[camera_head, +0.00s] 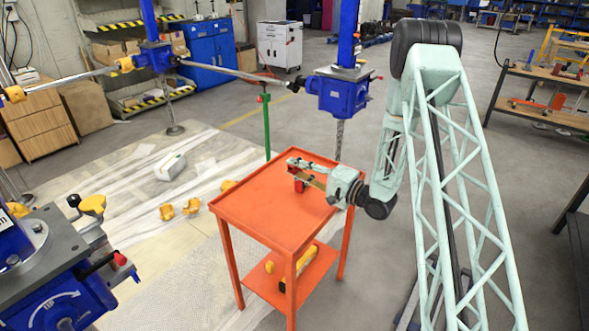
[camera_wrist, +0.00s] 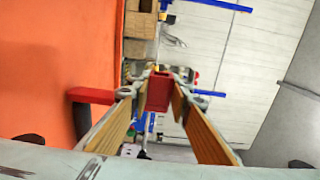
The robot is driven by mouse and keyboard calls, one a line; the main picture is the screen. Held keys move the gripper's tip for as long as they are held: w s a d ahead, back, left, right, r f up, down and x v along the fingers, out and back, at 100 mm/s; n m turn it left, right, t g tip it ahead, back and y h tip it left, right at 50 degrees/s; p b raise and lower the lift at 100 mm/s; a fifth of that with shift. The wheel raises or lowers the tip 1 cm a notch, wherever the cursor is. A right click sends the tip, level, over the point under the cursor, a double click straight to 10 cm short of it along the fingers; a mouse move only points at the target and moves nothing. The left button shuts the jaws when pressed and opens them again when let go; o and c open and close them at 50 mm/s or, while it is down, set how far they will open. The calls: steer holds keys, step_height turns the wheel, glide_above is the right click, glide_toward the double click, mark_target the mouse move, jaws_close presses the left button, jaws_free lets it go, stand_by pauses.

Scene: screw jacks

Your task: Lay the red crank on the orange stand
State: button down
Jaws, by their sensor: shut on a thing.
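The orange stand (camera_head: 262,218) is a table with a raised rim and a lower shelf, in the middle of the head view. Its orange top (camera_wrist: 60,50) fills the left of the wrist view. My gripper (camera_head: 302,168) is over the stand's top, towards its far side. The red crank (camera_head: 299,184) is at the fingertips, partly hidden by them. In the wrist view my gripper's wood-coloured fingers are shut on a red block of the crank (camera_wrist: 160,92), and a red arm (camera_wrist: 92,96) sticks out left. I cannot tell whether the crank touches the top.
A yellow tool (camera_head: 300,262) lies on the stand's lower shelf. A blue screw jack (camera_head: 345,92) stands behind the stand, and another (camera_head: 60,285) is at lower left. A green post (camera_head: 266,125) rises behind the stand. Much of the stand's top is bare.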

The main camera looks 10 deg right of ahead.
steer(key=shift+f, duration=0.1)
steer(key=c, duration=2.4)
jaws_free()
steer(key=p+v, duration=0.2)
steer(key=v, duration=1)
steer(key=shift+w+r, duration=0.1)
steer(key=shift+r, duration=0.15)
